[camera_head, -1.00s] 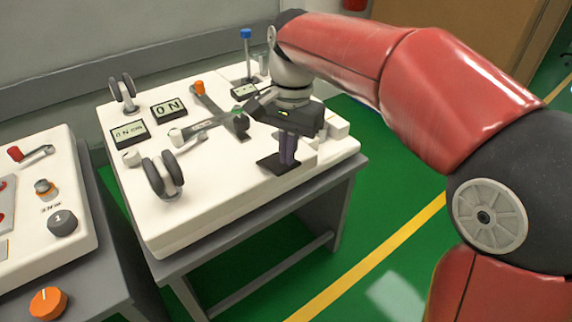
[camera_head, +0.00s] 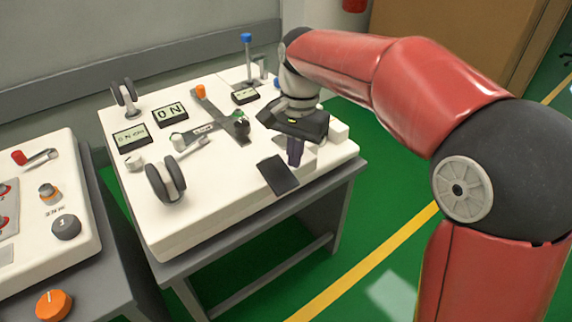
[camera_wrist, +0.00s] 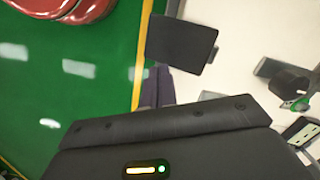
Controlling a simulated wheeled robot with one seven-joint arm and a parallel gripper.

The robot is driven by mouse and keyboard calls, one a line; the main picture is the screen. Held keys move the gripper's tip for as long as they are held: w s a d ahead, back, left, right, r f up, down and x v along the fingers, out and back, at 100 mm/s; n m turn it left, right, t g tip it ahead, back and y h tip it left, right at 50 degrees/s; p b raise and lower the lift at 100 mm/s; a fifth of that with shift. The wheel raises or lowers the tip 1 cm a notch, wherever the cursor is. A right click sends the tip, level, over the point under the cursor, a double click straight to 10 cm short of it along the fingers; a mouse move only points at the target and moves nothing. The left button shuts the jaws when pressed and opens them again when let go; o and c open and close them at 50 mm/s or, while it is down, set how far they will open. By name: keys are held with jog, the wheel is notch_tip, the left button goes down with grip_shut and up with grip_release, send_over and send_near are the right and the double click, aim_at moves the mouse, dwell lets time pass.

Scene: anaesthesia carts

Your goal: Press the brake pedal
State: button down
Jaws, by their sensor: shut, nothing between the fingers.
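The brake pedal, a dark flat plate (camera_head: 279,176), sits at the front right edge of the white panel. It is tilted, its broad face toward the head camera. In the wrist view the plate (camera_wrist: 180,43) lies just beyond the fingers. My gripper (camera_head: 294,161) is shut and empty, fingers pointing down, just behind and right of the plate. In the wrist view the purple-grey fingertips (camera_wrist: 157,88) show beside the plate's near edge, partly hidden by the gripper body. I cannot tell whether they touch the pedal.
The white panel (camera_head: 215,205) carries dark wheels (camera_head: 166,180), a green-topped knob (camera_head: 241,125), displays reading 0 N (camera_head: 170,113) and a blue-topped lever (camera_head: 247,58). A second panel (camera_head: 80,230) stands at left. Green floor is open at the front right.

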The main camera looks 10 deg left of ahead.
notch_tip(320, 180, up, 8)
jog(key=p, duration=0.1)
jog(key=shift+w+p, duration=0.35)
jog(key=shift+w, duration=0.05)
jog(key=shift+d+f, duration=0.1)
jog(key=shift+d, duration=0.05)
